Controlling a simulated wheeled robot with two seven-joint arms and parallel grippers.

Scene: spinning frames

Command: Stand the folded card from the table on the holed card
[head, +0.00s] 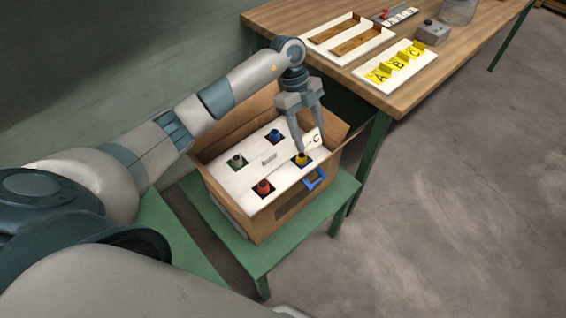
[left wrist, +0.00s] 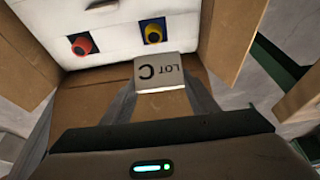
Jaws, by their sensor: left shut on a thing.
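My left gripper (head: 309,140) is shut on the white folded card (head: 314,137), which reads "LOT C" upside down in the left wrist view (left wrist: 158,70). The gripper points down over the back right part of an open cardboard box (head: 262,222). The white holed card (head: 246,176) lies in the box. Red (head: 264,187), yellow (head: 301,159), blue and grey-green tops show in its holes. The folded card is close to the yellow one; I cannot tell whether it touches the holed card. My right gripper is out of view.
The box stands on a green stool (head: 283,250), its flaps open around it. A blue piece (head: 314,179) is at its right side.

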